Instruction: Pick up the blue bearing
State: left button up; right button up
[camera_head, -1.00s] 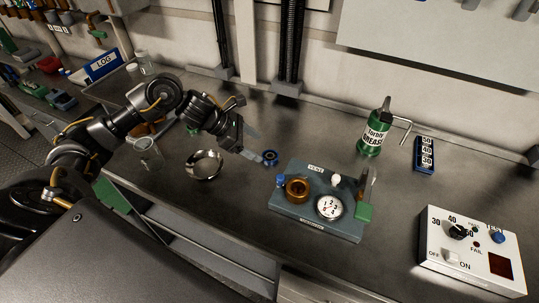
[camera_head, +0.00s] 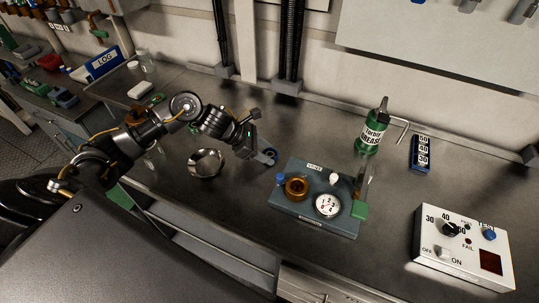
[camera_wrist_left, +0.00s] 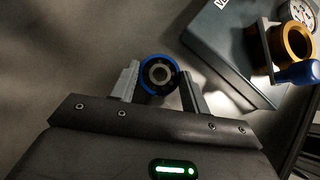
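The blue bearing (camera_head: 271,156) is a small ring with a blue rim and a dark inside. In the left wrist view the bearing (camera_wrist_left: 159,74) sits between the two grey fingertips of my left gripper (camera_wrist_left: 159,84). A finger lies against each side of its rim, with no clear gap. In the head view my left gripper (camera_head: 262,154) reaches it from the left, low over the bench; I cannot tell if the bearing is off the surface. My right gripper is not in view.
A blue-grey board (camera_head: 333,228) with a brass ring and gauge stands just right of the bearing. A silver bowl (camera_head: 206,163) is to the left. A green grease bottle (camera_head: 369,137) and a white control box (camera_head: 465,245) are further right. The bench between them is clear.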

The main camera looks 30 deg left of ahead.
pick_arm(q)
jog(key=c, duration=0.4)
jog(key=shift+r+b, duration=0.45)
jog(key=shift+r, duration=0.05)
jog(key=r, duration=0.1)
jog(key=r+b, duration=0.1)
jog(key=shift+a+r, duration=0.3)
jog(key=b+v, duration=0.2)
jog(key=v, duration=0.3)
jog(key=a+f+b+v, duration=0.1)
jog(key=b+v, duration=0.1)
jog(key=v, duration=0.3)
jog(key=s+f+b+v, duration=0.1)
jog(key=v, duration=0.5)
jog(key=shift+a+b, duration=0.4)
jog(key=shift+a, duration=0.05)
